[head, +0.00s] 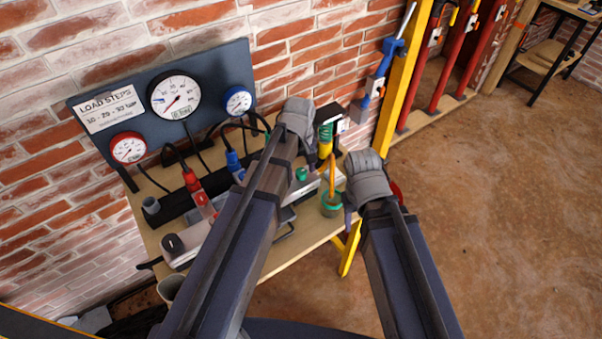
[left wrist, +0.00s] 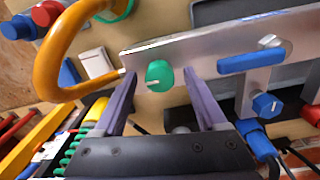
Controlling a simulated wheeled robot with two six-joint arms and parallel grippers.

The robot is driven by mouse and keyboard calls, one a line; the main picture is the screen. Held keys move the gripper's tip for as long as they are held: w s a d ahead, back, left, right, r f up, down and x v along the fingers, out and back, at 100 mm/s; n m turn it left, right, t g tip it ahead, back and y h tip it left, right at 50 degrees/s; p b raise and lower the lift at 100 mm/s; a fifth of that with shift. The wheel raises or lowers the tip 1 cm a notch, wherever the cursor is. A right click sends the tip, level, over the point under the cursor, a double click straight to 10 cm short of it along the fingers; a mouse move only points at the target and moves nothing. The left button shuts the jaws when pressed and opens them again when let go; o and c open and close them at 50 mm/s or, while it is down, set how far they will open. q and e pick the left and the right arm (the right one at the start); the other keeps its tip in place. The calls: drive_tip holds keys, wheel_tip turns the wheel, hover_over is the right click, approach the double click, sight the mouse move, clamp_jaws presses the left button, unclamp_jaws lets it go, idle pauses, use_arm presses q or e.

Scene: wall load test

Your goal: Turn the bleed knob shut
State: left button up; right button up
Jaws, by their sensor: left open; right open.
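The green knob (head: 302,174), which I take for the bleed knob, sits on the pale metal block (head: 318,183) on the bench. In the left wrist view the green knob (left wrist: 158,76) has a white mark on its face and lies between the fingertips of my left gripper (left wrist: 160,74). The fingers stand apart, with gaps on both sides of the knob. In the head view my left gripper (head: 308,158) is over the block, its fingers partly hidden. My right gripper (head: 348,208) is open and empty at the bench's right end.
A dark gauge board (head: 215,110) with dials and a "LOAD STEPS" sign stands against the brick wall. A blue lever (left wrist: 252,59) is on the block.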

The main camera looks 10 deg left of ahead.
use_arm(q)
clamp_jaws()
idle(0.6)
